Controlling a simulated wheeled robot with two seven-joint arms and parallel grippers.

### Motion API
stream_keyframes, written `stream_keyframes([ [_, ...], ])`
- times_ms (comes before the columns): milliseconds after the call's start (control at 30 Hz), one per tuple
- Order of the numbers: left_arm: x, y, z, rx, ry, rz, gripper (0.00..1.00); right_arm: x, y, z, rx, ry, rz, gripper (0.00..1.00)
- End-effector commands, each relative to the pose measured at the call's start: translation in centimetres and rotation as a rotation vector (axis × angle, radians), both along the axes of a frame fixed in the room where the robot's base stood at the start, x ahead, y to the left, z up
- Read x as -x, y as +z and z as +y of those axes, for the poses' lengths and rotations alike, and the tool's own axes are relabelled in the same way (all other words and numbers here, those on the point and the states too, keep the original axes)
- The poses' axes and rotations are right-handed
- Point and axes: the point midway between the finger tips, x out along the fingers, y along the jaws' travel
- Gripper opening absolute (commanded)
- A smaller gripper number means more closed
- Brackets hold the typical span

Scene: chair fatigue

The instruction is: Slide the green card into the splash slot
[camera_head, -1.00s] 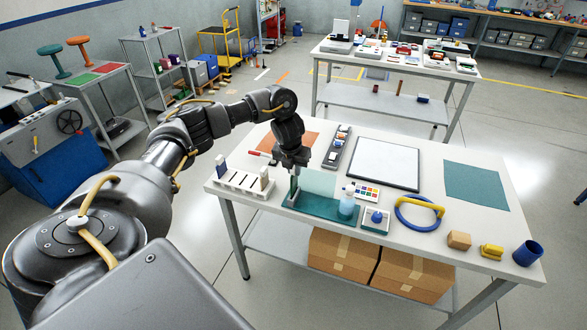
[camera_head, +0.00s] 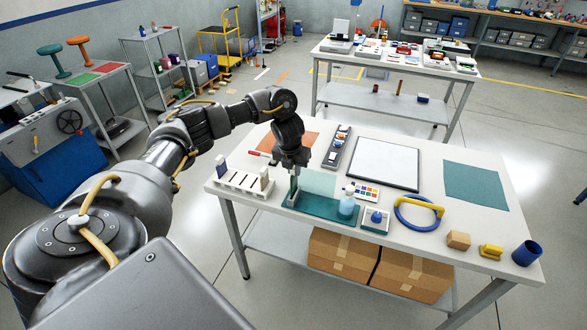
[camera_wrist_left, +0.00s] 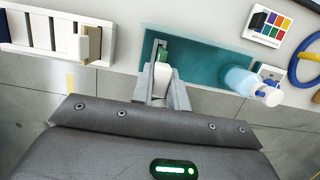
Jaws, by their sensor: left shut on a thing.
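My left gripper (camera_head: 294,167) is shut on the green card (camera_head: 293,187) and points down at the left end of a teal tray with a clear upright screen (camera_head: 319,182). In the left wrist view the card's green part (camera_wrist_left: 162,54) shows just past the fingertips (camera_wrist_left: 160,80), with a pale part between the fingers. The card stands about upright over the tray's left end. I cannot tell whether its lower edge is in a slot. No slot marked splash is readable. My right gripper is not in view.
A white slotted rack (camera_head: 240,184) with a dark blue and a beige card stands left of the tray. A pale blue bottle (camera_head: 347,204) stands at the tray's right end. A color chart (camera_head: 367,192), a blue ring (camera_head: 402,221) and a whiteboard (camera_head: 385,163) are farther right.

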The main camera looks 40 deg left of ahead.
Motion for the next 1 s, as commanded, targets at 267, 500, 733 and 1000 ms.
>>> stream_keyframes([
  [267, -0.01, 0.04, -0.02, 0.000, 0.000, 0.000, 0.00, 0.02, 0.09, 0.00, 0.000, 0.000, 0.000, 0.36],
  [500, -0.01, 0.01, -0.02, 0.000, 0.000, 0.000, 0.00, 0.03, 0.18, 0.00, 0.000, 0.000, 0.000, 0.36],
  [733, -0.01, -0.16, -0.02, 0.000, 0.000, 0.000, 0.00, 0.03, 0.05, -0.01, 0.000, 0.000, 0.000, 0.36],
  [1000, -0.01, -0.81, -0.02, 0.000, 0.000, 0.000, 0.00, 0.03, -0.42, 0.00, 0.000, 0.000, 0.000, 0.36],
])
